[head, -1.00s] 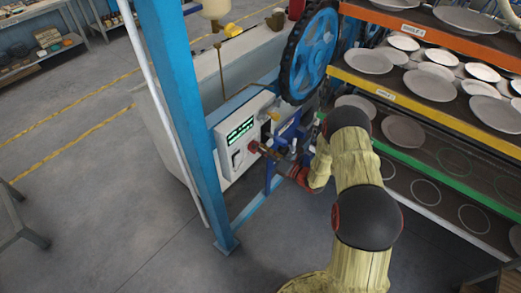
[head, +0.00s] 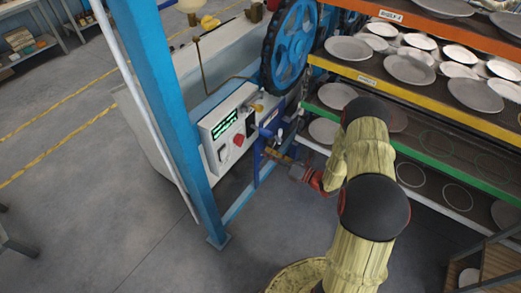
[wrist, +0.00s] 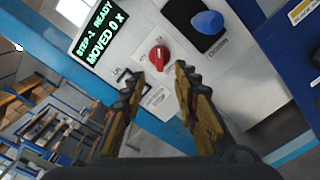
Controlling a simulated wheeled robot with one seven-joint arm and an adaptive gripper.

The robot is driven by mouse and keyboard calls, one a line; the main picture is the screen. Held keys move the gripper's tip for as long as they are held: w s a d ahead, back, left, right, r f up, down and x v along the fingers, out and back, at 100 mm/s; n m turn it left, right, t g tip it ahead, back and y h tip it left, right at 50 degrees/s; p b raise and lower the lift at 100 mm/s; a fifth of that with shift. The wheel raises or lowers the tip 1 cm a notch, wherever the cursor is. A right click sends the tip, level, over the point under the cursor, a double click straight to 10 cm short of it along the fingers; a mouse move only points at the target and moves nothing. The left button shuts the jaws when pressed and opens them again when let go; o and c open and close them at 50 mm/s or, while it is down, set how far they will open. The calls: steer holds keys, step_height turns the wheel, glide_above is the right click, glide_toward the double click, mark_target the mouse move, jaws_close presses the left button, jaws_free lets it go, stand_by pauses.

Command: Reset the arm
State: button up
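My gripper (wrist: 158,100) is open and empty in the wrist view, its two fingers apart. It faces a white control panel (wrist: 232,85) that has a red knob (wrist: 159,56), a small black switch, a blue knob (wrist: 207,22) on a black plate, and a green-lit display (wrist: 98,38) reading "STEP-1 READY MOVED 0 X". The red knob shows beyond the gap between the fingers; neither finger appears to grip it. In the head view my gripper (head: 272,154) is in front of and right of the panel (head: 226,130), pointing toward it. My arm reaches up from the lower right.
A blue post (head: 165,110) stands left of the panel. A large blue wheel (head: 290,45) is above it. At right a rack (head: 372,82) holds several grey plates on yellow, orange and green-edged shelves, close beside my arm. The floor at left is clear.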

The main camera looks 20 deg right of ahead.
steer(key=shift+s+d, duration=0.15)
steer(key=shift+s, duration=0.1)
stand_by(0.4)
